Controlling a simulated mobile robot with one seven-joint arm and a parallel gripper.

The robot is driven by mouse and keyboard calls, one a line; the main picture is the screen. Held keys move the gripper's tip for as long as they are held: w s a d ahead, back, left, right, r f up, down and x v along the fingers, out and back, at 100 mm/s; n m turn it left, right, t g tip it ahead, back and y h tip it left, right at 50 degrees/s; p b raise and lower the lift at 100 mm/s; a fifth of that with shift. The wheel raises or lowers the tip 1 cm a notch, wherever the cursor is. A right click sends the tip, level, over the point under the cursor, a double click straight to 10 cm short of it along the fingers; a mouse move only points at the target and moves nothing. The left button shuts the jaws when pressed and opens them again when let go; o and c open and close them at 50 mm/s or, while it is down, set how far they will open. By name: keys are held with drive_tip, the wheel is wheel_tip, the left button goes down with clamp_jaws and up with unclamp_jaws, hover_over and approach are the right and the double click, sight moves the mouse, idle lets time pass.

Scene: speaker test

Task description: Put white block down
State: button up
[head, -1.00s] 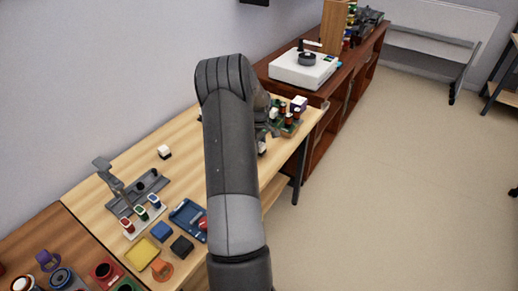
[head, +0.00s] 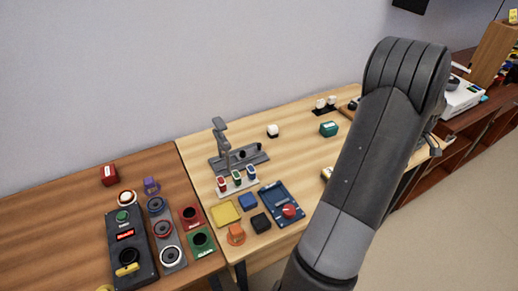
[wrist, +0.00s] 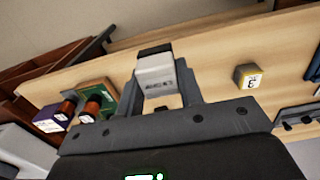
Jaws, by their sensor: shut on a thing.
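In the wrist view my gripper (wrist: 162,92) is shut on a pale block (wrist: 155,72), white to light grey with dark marks on its face and a dark end. The block sits between the two fingers, with wooden table behind it; I cannot tell whether it touches the table. In the head view my arm hides the gripper and the held block. Another white block (head: 273,131) with a dark base stands on the light wooden table (head: 300,150) in the head view.
A small block marked 3 (wrist: 247,77) lies right of my gripper in the wrist view. A green board (wrist: 96,98) with coils is at left. A green block (head: 329,129), blue tray (head: 281,206) and grey stand (head: 239,158) occupy the table in the head view.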

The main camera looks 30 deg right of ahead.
wheel_tip(320, 180, up, 6)
drive_tip(key=shift+f, duration=0.25)
drive_tip(key=w+a+n, duration=0.3)
drive_tip(key=w+a, duration=0.5)
drive_tip(key=w, duration=0.4)
drive_tip(key=w+a+n, duration=0.4)
drive_tip(key=w+a, duration=0.3)
drive_tip(key=w, duration=0.4)
drive_tip(key=w+a+n, duration=0.3)
drive_tip(key=w+a, duration=0.5)
drive_tip(key=w, duration=0.4)
drive_tip(key=n, duration=0.8)
hover_over(156, 160)
wheel_tip(156, 160, down, 12)
drive_tip(key=shift+d+f, duration=0.1)
drive_tip(key=shift+f, duration=2.05)
